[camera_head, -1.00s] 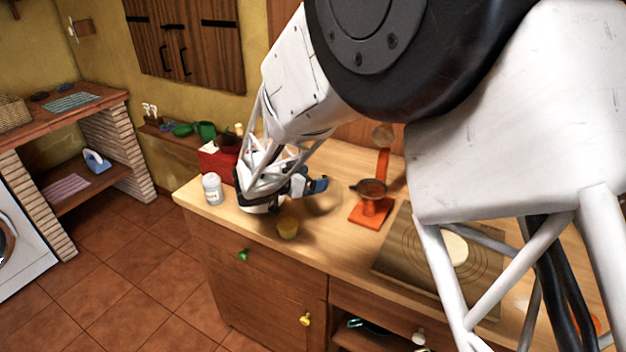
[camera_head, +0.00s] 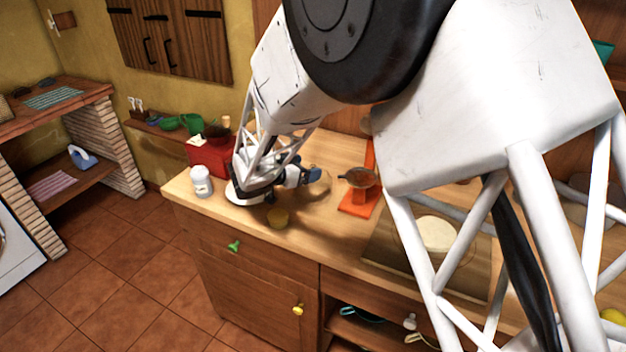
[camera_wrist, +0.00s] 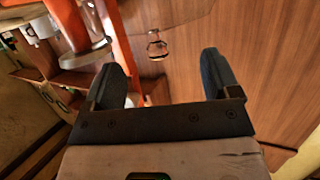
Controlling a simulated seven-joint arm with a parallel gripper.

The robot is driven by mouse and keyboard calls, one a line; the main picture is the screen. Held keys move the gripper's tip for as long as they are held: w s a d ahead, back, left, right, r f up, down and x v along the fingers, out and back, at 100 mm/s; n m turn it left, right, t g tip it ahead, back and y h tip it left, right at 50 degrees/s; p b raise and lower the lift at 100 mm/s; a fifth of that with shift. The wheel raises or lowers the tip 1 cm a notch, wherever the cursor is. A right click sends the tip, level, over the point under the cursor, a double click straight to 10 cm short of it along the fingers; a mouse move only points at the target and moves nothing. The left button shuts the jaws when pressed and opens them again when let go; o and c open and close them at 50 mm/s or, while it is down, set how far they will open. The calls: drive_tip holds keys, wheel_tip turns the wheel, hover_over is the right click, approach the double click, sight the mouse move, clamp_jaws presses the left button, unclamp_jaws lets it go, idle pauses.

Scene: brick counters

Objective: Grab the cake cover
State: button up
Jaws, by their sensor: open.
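The cake cover looks to be the clear glass dome with a small glass knob (camera_wrist: 157,46) in the wrist view. Its edges are hard to make out against the wood. My gripper (camera_wrist: 163,72) is open, with two dark fingers apart and nothing between them. The knob appears beyond the fingertips, between their lines. In the head view my gripper (camera_head: 312,175) is low over the counter's left part, its fingers pointing right. A faint clear shape (camera_head: 320,190) shows just by the fingertips; I cannot tell if they touch it.
An orange stand with a pan (camera_head: 360,180) is right of my gripper on the wooden counter (camera_head: 330,230). A board with dough (camera_head: 437,234) lies further right.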

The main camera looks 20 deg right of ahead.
drive_tip(key=shift+d+f, duration=0.1)
drive_tip(key=shift+d, duration=0.05)
drive_tip(key=shift+x, duration=2.5)
drive_tip(key=shift+f, duration=0.15)
drive_tip(key=c, duration=1.1)
drive_tip(key=shift+s+f, duration=0.1)
drive_tip(key=shift+f, duration=0.1)
clamp_jaws()
